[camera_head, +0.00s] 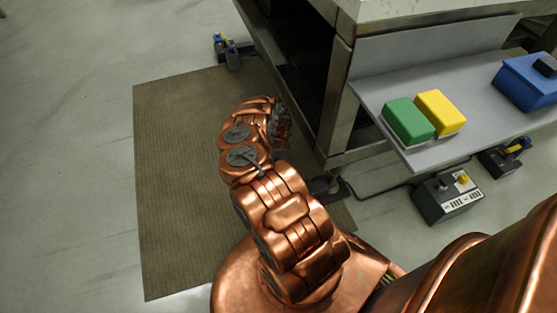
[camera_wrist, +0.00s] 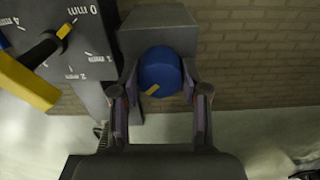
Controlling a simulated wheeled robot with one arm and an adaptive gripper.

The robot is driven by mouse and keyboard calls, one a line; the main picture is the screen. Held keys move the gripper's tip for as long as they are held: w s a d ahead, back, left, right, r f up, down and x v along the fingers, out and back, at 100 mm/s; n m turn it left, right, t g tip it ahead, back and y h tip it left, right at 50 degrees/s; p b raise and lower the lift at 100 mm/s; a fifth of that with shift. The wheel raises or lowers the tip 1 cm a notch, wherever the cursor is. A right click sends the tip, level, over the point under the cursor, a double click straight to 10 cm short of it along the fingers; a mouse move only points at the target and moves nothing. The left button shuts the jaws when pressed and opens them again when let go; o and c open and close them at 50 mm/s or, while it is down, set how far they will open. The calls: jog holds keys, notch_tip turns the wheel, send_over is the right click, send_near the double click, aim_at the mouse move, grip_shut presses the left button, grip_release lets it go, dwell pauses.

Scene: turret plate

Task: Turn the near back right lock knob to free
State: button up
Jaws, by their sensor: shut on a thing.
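A round blue knob (camera_wrist: 159,70) with a short yellow mark sits against a dark grey block (camera_wrist: 150,32) in the wrist view. The yellow mark points down and left. My gripper (camera_wrist: 160,86) has one finger on each side of the knob and is shut on it. Left of the block is a grey dial face (camera_wrist: 85,45) with white "mm" markings. A black pointer with a yellow tip (camera_wrist: 64,31) lies over this dial. In the head view my arm hides my gripper and the knob.
A steel-framed bench (camera_head: 336,100) stands beside my arm, its shelf (camera_head: 385,95) holding green (camera_head: 408,119) and yellow (camera_head: 440,112) blocks and a blue box (camera_head: 527,85). Dark units stand on the floor (camera_head: 449,200). A brown mat (camera_head: 175,180) lies left of my arm, with open floor beyond.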

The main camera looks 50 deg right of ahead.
jog(key=shift+w+a, duration=0.1)
jog(key=shift+w, duration=0.15)
jog(key=o, duration=1)
jog(key=shift+c, duration=0.2)
jog(key=shift+o, duration=0.9)
jog(key=shift+s, duration=0.15)
notch_tip(320, 180, up, 12)
jog(key=shift+r, duration=0.1)
